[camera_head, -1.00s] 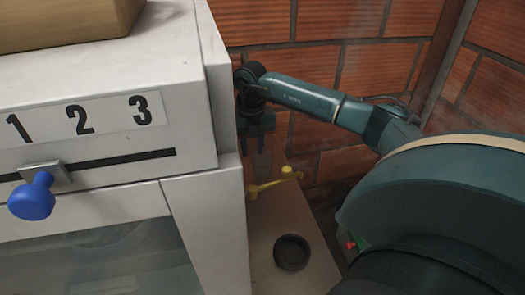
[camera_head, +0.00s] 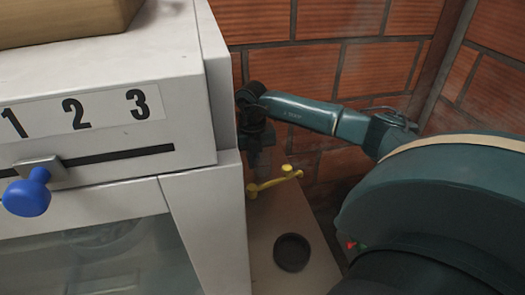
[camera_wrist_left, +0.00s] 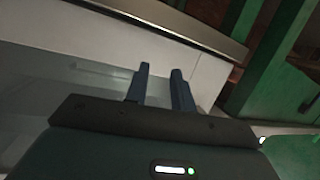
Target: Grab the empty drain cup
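A dark round cup (camera_head: 292,252), which looks like the drain cup, stands upright on a pale ledge (camera_head: 267,222) beside the white machine. Its inside looks dark and empty. My right gripper (camera_head: 254,163) hangs beside the machine's side wall, above the far end of the ledge, beyond the cup and apart from it. Its fingers are small and dark, and I cannot tell whether they are open. My left gripper (camera_wrist_left: 161,69) shows only in the left wrist view. Its two fingers are apart with nothing between them, before a pale panel. The cup is not in that view.
A yellow valve handle (camera_head: 274,182) stands on the ledge between the right gripper and the cup. The white machine (camera_head: 100,100) with a blue knob (camera_head: 27,193) bounds the left. A brick wall (camera_head: 310,50) closes the back.

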